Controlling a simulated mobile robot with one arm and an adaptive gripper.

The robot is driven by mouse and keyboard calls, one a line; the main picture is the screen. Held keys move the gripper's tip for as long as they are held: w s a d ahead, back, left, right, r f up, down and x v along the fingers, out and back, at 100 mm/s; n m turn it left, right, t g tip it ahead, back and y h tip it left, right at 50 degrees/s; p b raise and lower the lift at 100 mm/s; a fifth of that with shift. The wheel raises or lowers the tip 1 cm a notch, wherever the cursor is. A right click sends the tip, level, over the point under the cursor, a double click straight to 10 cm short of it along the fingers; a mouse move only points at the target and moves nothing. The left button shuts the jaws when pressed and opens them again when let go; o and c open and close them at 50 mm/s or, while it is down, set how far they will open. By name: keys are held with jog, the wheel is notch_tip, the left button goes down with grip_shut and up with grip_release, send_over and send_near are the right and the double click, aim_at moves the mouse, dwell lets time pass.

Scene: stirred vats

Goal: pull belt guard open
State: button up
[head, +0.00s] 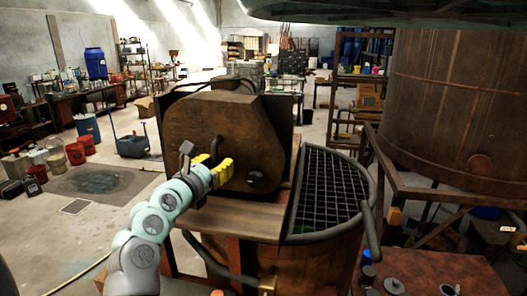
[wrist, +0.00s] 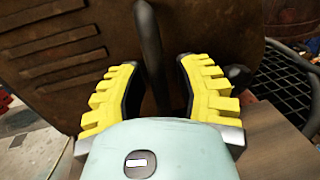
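The belt guard (head: 220,125) is a large rusty brown cover with angled corners, in the middle of the head view. It fills the top of the wrist view (wrist: 80,40). A dark bar handle (wrist: 151,45) stands out from its face, and its top shows in the head view (head: 216,145). My gripper (head: 222,166) is in front of the guard's face at the handle. In the wrist view, my gripper's yellow padded fingers (wrist: 157,85) are apart, one on each side of the handle, with gaps visible. The handle's lower end is hidden behind my gripper.
A round vat with a black grid lid (head: 325,190) stands right of the guard. A flat ledge (head: 235,218) runs below it. A large rusty tank (head: 460,100) is at the right. Floor at left is mostly open, with a dark cart (head: 132,146).

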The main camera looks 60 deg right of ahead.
grip_shut()
jog(key=shift+a+b, duration=0.15)
jog(key=shift+b, duration=0.2)
